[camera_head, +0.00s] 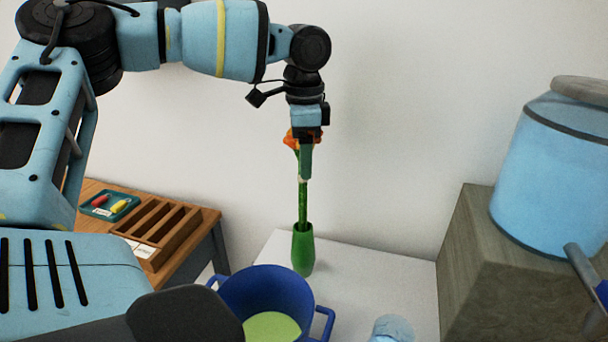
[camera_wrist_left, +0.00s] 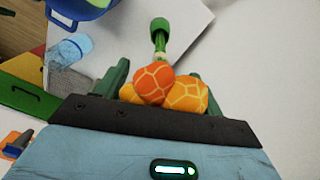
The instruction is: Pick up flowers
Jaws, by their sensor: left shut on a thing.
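The flowers (camera_head: 291,139) have orange heads and a long green stem. In the left wrist view, orange and yellow-orange patterned heads (camera_wrist_left: 154,82) sit between the two green fingers. My left gripper (camera_head: 306,165) points down and is shut on the flowers just below the heads. A slim green vase (camera_head: 303,252) stands upright on the white table directly below; its top also shows in the left wrist view (camera_wrist_left: 159,28). The stem runs down to the vase's mouth; I cannot tell whether its lower end is inside. My right gripper is not in view.
A blue pot (camera_head: 268,284) with a light green inside stands in front of the vase on the white table (camera_head: 360,270). A clear blue glass (camera_head: 392,329) is nearby. A large blue dispenser (camera_head: 553,175) stands right. A wooden organiser (camera_head: 165,232) and green tray (camera_head: 112,206) lie left.

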